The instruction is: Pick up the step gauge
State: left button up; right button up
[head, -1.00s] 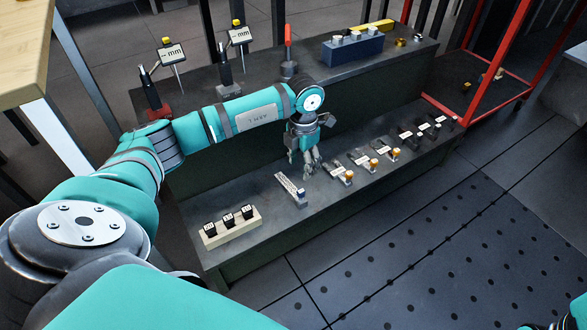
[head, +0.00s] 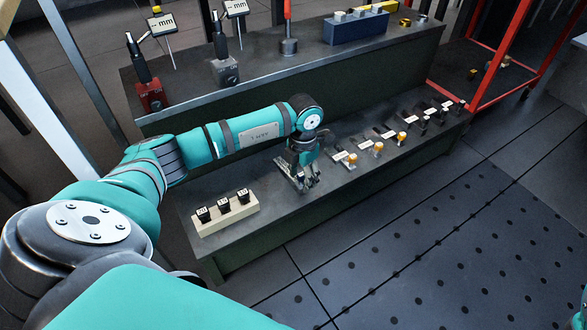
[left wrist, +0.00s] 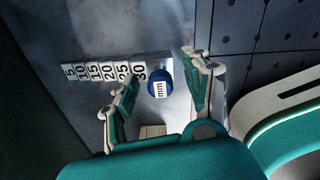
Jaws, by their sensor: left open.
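The step gauge (left wrist: 100,73) is a pale metal strip in the left wrist view, marked 5 to 30, with a blue round part (left wrist: 159,82) labelled "mm" at its right end. In the head view the gauge (head: 286,175) lies on the dark lower shelf, partly hidden by my left gripper (head: 307,187). My left gripper, also in the left wrist view (left wrist: 162,66), is open. Its fingers appear on either side of the blue end in that picture; I cannot tell whether they touch it. My right gripper is not in view.
A cream block (head: 226,216) with three black labelled pieces stands left of the gauge on the lower shelf (head: 300,212). Several labelled tools (head: 366,149) lie to the right. Dial stands (head: 150,95) and a blue block (head: 356,28) stand on the upper shelf (head: 270,75).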

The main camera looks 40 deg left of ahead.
pick_arm(q)
grip_shut()
dwell(0.3)
jog(key=shift+r, duration=0.15)
dwell(0.3)
